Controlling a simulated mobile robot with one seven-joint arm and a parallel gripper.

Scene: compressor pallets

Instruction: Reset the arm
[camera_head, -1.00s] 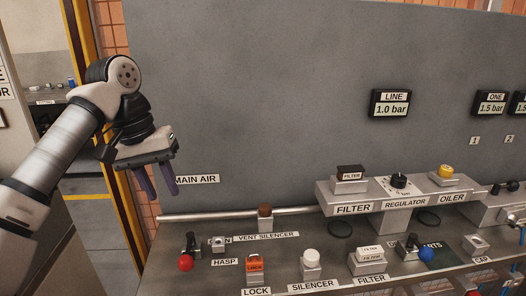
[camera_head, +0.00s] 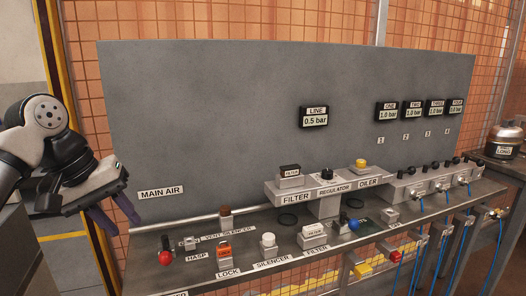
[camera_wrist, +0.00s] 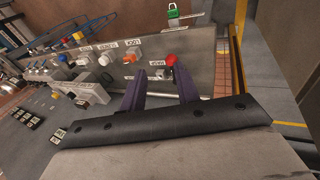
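My gripper (camera_head: 115,215) is at the left edge of the head view, left of the grey panel and in front of the bench's left end. Its two dark purple fingers are spread apart with nothing between them. In the wrist view my gripper (camera_wrist: 160,88) also shows open and empty, with the red knob (camera_wrist: 170,59) and the hasp label beyond the fingertips. The same red knob (camera_head: 166,258) is on the bench below and right of my gripper in the head view, clear of the fingers.
The bench holds an orange lock (camera_head: 224,251), a white silencer (camera_head: 268,241), a blue knob (camera_head: 353,225) and a raised filter shelf (camera_head: 268,188). The line gauge (camera_head: 314,117) reads 0.5 bar. A pot (camera_head: 504,139) stands at far right. Floor shows left of the yellow post (camera_head: 62,120).

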